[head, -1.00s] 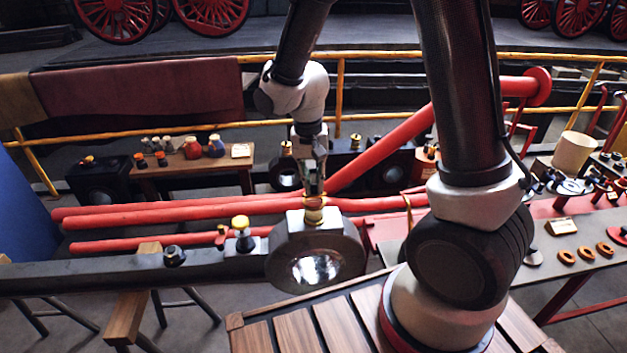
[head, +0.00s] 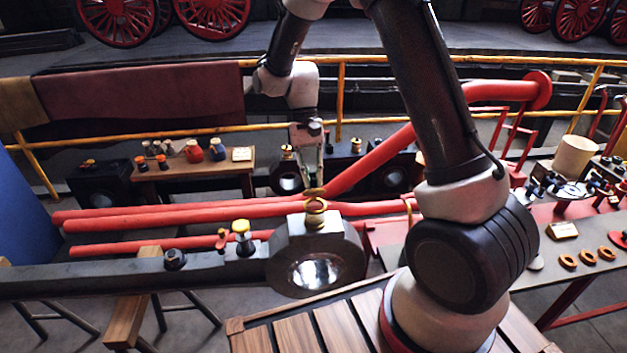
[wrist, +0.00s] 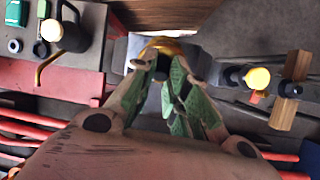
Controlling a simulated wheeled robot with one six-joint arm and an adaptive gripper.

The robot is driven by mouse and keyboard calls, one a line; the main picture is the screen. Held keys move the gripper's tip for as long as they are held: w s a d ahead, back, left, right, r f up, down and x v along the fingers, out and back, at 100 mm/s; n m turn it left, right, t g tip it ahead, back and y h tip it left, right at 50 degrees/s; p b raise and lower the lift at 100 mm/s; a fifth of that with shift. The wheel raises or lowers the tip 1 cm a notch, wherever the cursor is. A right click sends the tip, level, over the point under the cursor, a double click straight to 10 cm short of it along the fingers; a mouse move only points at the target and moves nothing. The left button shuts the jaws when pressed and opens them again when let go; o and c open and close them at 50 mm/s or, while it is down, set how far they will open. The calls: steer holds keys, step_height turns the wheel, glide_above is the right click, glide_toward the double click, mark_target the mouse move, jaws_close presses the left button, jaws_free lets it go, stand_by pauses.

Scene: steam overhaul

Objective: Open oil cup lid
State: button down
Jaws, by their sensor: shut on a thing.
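The brass oil cup (head: 316,216) stands upright on top of the dark rod end (head: 285,255), which has a bright round bore. Its brass lid (head: 313,192) shows just above the cup, between my fingertips. My gripper (head: 313,186) points down over the cup and is shut on the lid. Whether the lid still touches the cup on one side is too small to tell. In the wrist view, my gripper (wrist: 170,78) shows green finger pads close together, with brass (wrist: 168,46) just beyond the tips. The fingers hide most of the cup there.
A yellow-capped cup (head: 241,228) and a dark nut (head: 174,257) stand on the rod to the left. Red pipes (head: 180,213) run behind the rod. A grey bench (head: 545,280) with brass rings lies at right.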

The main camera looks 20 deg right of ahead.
steer(key=shift+w+d+f+g+y, duration=0.15)
steer(key=shift+w+f+g+y, duration=0.15)
steer(key=shift+w+g, duration=0.7)
steer(key=shift+w+d+f+g+y, duration=0.1)
steer(key=shift+w+f+g+y, duration=0.2)
steer(key=shift+g, duration=1.3)
steer(key=shift+w+d+f+g+y, duration=0.25)
steer(key=shift+w+g, duration=0.5)
steer(key=shift+g, duration=0.55)
steer(key=shift+a+f, duration=0.1)
steer(key=c, duration=1.4)
jaws_free()
